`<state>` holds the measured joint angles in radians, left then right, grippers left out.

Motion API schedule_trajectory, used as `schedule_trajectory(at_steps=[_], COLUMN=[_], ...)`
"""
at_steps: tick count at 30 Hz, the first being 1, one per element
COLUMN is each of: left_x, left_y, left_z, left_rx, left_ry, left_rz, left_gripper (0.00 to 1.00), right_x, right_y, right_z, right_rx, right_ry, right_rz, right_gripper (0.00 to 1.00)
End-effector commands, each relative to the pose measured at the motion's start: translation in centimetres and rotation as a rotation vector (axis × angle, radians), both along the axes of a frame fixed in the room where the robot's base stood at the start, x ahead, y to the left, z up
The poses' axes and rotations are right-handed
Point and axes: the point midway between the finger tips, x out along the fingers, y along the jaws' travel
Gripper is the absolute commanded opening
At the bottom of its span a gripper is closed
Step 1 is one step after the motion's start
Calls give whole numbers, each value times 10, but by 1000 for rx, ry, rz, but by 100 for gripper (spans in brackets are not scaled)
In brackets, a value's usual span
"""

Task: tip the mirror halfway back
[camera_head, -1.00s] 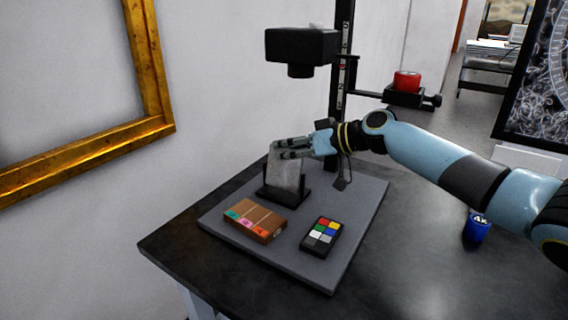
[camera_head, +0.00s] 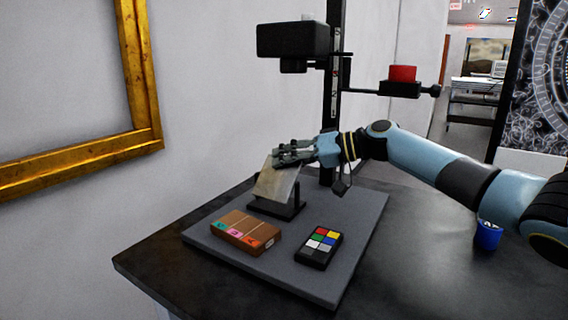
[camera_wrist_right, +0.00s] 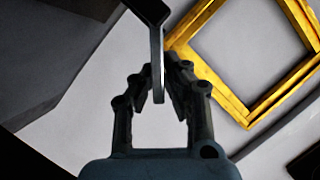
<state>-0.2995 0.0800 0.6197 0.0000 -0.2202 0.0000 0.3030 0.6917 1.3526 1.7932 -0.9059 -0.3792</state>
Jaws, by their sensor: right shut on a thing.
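The mirror (camera_head: 275,187) is a small greyish plate in a black stand (camera_head: 291,210) on the grey board. It leans in the stand, tilted from upright. My right gripper (camera_head: 279,160) is at its upper edge, shut on it; the fingers cover part of that edge. In the right wrist view the mirror shows nearly edge-on as a thin strip (camera_wrist_right: 157,65) between my fingers (camera_wrist_right: 168,85). My left gripper is not in view.
A grey board (camera_head: 310,280) on the black table (camera_head: 385,270) carries a brown box (camera_head: 246,231) and a colour chart (camera_head: 320,247). A black device (camera_head: 293,40) on a column overhangs the stand. A blue weight (camera_head: 488,235) stands right. A gilt frame (camera_head: 145,75) hangs left.

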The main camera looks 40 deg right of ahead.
Motion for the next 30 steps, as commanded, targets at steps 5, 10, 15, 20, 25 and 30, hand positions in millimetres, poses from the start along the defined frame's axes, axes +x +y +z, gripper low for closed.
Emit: schedule_trajectory(at_steps=[5,10,15,20,25,30], left_x=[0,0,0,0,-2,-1], left_y=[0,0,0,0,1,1], left_z=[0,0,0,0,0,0], left_rx=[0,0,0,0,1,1], left_ry=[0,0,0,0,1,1], left_rz=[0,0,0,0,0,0], left_gripper=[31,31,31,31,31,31], right_x=[0,0,0,0,-3,-24], right_y=[0,0,0,0,-3,-20], right_z=[-1,-1,0,0,1,7], right_rx=[1,0,0,0,-1,-7], right_ry=[2,1,1,0,0,4], right_rz=[0,0,0,0,-1,2], right_gripper=[0,9,31,31,31,31])
